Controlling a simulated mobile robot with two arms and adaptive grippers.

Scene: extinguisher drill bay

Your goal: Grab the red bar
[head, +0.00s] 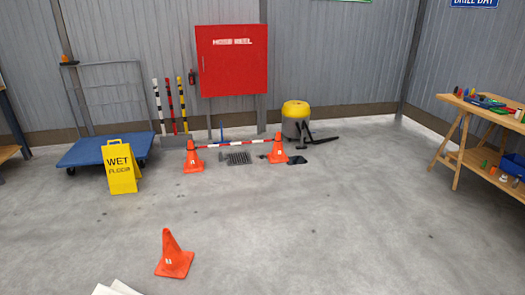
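Three striped poles stand upright side by side near the back wall, left of the red hose reel cabinet. The middle one is a red and dark striped bar (170,104). A white and black pole (157,106) is on its left and a yellow and black pole (182,104) on its right. Neither of my grippers shows in the head view.
A blue platform cart (82,152) and a yellow wet-floor sign (120,168) stand at left. A yellow vacuum (295,118) and a wooden workbench (462,112) are at right. Centre-right floor is clear.

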